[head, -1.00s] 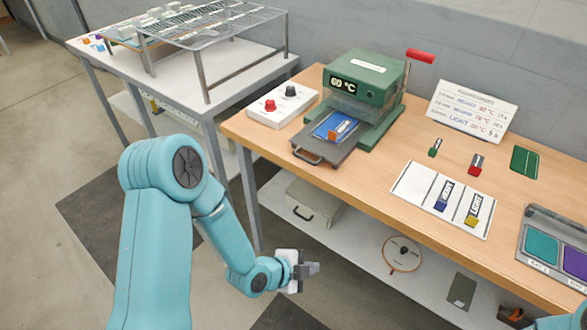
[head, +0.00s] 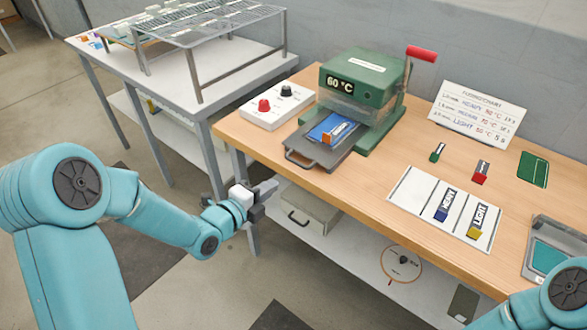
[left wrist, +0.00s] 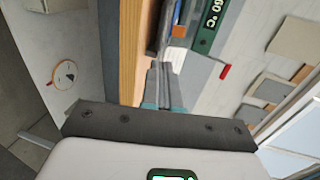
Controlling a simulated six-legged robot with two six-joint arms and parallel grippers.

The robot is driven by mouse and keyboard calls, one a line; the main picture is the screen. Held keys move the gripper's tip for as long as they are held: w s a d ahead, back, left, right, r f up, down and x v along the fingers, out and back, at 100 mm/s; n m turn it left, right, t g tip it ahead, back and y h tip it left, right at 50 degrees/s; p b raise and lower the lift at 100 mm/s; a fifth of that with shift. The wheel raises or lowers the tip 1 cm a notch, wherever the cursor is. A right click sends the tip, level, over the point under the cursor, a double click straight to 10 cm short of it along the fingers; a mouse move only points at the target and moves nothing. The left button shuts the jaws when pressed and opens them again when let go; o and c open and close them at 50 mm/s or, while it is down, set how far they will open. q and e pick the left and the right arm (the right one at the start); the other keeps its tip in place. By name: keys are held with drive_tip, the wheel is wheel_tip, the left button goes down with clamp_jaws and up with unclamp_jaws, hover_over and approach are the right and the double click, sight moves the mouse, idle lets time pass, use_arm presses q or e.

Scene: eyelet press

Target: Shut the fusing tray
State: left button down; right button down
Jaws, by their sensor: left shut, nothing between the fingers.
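The fusing tray (head: 329,157) is a dark grey plate drawn out at the front of the green press (head: 358,86). Its handle (head: 299,160) sticks out at the front left, and a blue piece with an orange and white block (head: 332,130) lies on it. My left gripper (head: 266,191) is shut and empty, in front of the bench edge, left of and below the tray handle, not touching it. In the left wrist view the press display (left wrist: 211,20) shows at the top. My right arm shows at the lower right, its gripper out of frame.
A white control box (head: 279,106) with red and black knobs stands left of the press. A white table (head: 178,75) with a wire rack is at the left. A striped card (head: 408,185) with labelled blocks lies right of the tray. A grey box (head: 303,210) is on the lower shelf.

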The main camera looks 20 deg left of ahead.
sight(301, 166)
use_arm(q)
drive_tip(key=p+x, duration=0.3)
drive_tip(key=x, duration=0.7)
drive_tip(key=shift+d, duration=0.2)
drive_tip(key=shift+w+f, duration=0.1)
